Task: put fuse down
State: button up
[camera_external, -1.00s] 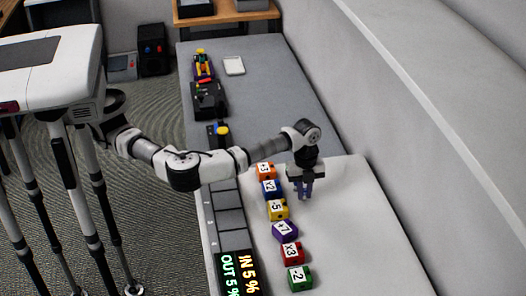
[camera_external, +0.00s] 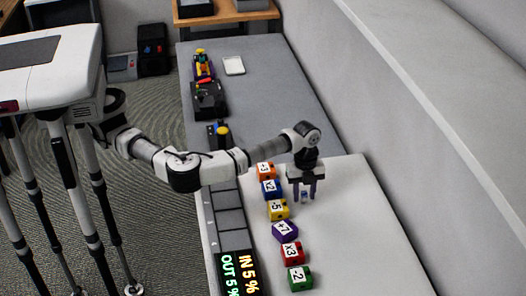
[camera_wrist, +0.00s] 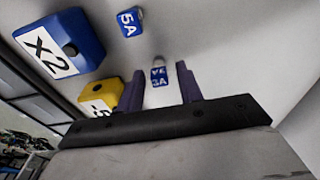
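A small blue and white fuse marked 3A (camera_wrist: 159,77) stands on the white tabletop between my fingertips in the wrist view. Gaps show on both sides of it. My gripper (camera_wrist: 160,73) has its two purple fingers spread apart. In the external view my gripper (camera_external: 304,195) points down over the white table, right of the row of blocks, and the fuse shows as a tiny blue and white patch (camera_external: 305,196) between the fingers. A second blue and white fuse marked 5A (camera_wrist: 130,21) stands apart at the upper left in the wrist view.
Several coloured, labelled blocks stand in a row left of my gripper, among them the blue x2 block (camera_external: 271,188) and yellow block (camera_external: 278,210). Grey panels and a lit display (camera_external: 238,274) lie further left. The white table (camera_external: 350,235) is clear to the right.

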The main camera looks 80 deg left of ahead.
notch_tip(320, 180, up, 12)
jog(key=a+b, duration=0.1)
jog(key=b, duration=0.1)
jog(key=shift+f, duration=0.15)
jog(key=shift+a, duration=0.1)
